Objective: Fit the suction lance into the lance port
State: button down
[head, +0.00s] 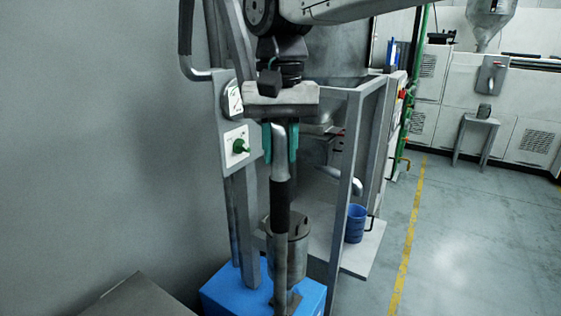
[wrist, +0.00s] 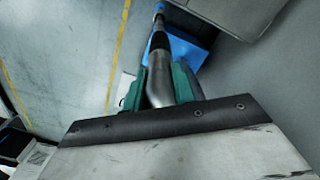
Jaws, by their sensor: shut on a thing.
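The suction lance (head: 280,175) is a grey metal tube with a bent top and a black sleeve. It hangs nearly upright below my gripper (head: 280,142), whose teal fingers are shut on its upper part. In the wrist view my gripper (wrist: 164,84) holds the lance (wrist: 158,62), which runs away from the camera towards a blue box (wrist: 184,50). In the head view the lance's lower end passes in front of a metal canister (head: 298,245) and the blue box (head: 222,292). I cannot make out which part is the lance port, nor whether the lance tip touches anything.
A grey frame (head: 343,190) stands close right of the lance. A panel with a gauge and green knob (head: 238,146) is close left. A blue bucket (head: 355,224) stands behind on a pale plate. Open floor (head: 455,240) lies to the right.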

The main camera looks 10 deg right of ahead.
jog(key=shift+r, duration=5.9)
jog(key=s+a+n, duration=0.6)
jog(key=s+a, duration=0.8)
jog(key=shift+r, duration=0.4)
jog(key=shift+f, duration=0.1)
